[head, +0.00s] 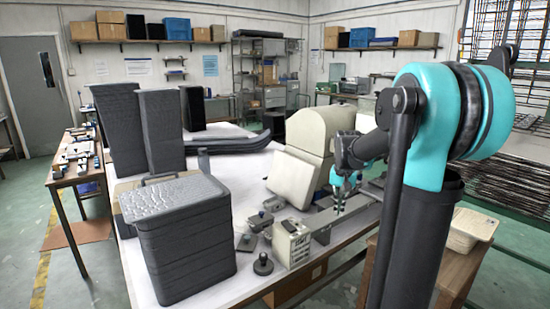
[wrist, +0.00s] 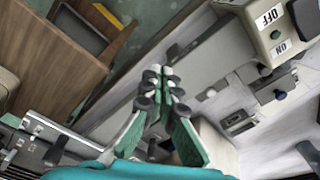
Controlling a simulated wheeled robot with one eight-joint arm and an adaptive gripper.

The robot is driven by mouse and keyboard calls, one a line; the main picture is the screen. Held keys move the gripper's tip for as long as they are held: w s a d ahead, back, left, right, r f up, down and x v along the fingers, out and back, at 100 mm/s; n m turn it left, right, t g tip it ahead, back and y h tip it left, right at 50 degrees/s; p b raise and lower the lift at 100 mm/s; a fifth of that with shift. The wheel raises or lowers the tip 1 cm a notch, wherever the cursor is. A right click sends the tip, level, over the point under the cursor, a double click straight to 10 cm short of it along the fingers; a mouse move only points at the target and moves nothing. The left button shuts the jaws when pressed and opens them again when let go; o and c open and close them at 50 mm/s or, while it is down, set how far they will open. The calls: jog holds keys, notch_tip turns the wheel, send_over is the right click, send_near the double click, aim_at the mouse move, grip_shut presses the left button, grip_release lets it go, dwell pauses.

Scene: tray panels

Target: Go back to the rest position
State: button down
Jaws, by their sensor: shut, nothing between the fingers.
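My gripper (head: 341,204) points down above the right part of the white-topped table (head: 232,300) in the head view. In the wrist view, my gripper (wrist: 160,78) has its dark fingertips together with nothing between them. Below it is a long grey panel (head: 345,220). A cream switch box (head: 292,244) stands at the near end of that panel; its OFF and ON labels show in the wrist view (wrist: 268,32). The gripper is apart from this box. I cannot tell from these frames how far the fingertips are above the panel.
A dark ribbed case (head: 178,240) stands at the table's near left. A cream machine (head: 308,150) stands behind my gripper. Small control boxes (head: 247,241) and a round black knob (head: 263,265) lie near the switch box. A cream tray (head: 468,228) sits at the right.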

jog(key=s+a+f+n+t, duration=0.1)
jog(key=s+f+n, duration=0.1)
jog(key=s+f, duration=0.4)
jog(key=s+a+f+n+t, duration=0.1)
jog(key=s+f, duration=0.6)
jog(key=s, duration=1)
jog(key=shift+a+f+n+t, duration=0.2)
jog(key=shift+a+n+t, duration=0.2)
jog(key=shift+a+t, duration=0.25)
